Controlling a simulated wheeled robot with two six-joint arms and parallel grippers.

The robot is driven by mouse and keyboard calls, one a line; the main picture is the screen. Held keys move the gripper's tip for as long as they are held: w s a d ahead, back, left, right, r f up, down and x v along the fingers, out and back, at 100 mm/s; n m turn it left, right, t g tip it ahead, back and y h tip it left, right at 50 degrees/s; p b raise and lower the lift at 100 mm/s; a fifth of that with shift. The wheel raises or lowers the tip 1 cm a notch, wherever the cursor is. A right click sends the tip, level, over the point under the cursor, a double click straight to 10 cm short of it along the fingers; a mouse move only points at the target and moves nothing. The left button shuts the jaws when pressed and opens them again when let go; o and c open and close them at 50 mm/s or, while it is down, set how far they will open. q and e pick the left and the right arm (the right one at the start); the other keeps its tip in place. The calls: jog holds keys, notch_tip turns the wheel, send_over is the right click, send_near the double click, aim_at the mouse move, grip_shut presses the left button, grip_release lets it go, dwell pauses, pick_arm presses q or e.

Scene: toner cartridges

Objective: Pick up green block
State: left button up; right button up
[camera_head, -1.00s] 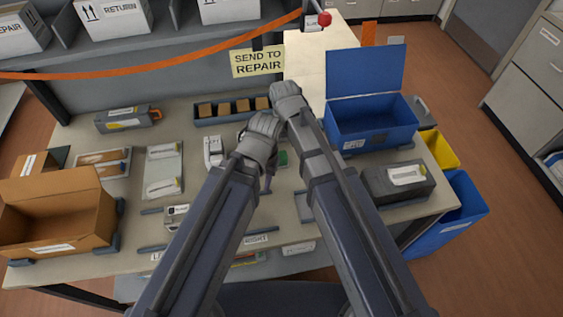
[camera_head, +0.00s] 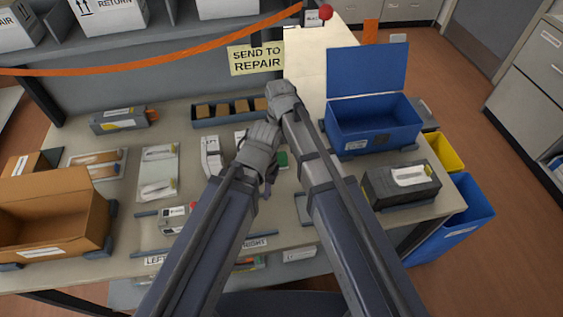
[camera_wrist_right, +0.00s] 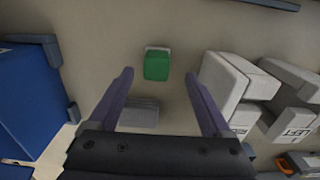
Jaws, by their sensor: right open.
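The green block (camera_wrist_right: 156,66) lies on the bench in the right wrist view, with a small pale piece along its upper edge. In the head view only a small part of the green block (camera_head: 282,159) shows, beside my arms. My right gripper (camera_wrist_right: 158,76) is open and empty. Its two purple fingers stand apart, with the block in the picture between their tips; the height gap is hard to judge. In the head view my right wrist covers its fingers. My left gripper (camera_head: 259,149) is close by, and its jaw opening is hidden.
An open blue bin (camera_head: 370,127) stands to the right, and a cardboard box (camera_head: 50,215) to the left. White cartridges (camera_wrist_right: 228,84) lie close beside my right finger. A grey block (camera_wrist_right: 139,113) sits by the other finger. A dark tray (camera_head: 206,122) holds several brown blocks behind.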

aim_at(282, 155)
pick_arm(q)
notch_tip(282, 155, down, 5)
jog(key=b, duration=0.5)
jog(key=shift+f, duration=0.1)
pick_arm(e)
jog(key=f, duration=0.5)
jog(key=shift+w+d+f, duration=0.1)
jog(key=shift+w+d, duration=0.1)
jog(key=shift+c, duration=0.2)
grip_shut()
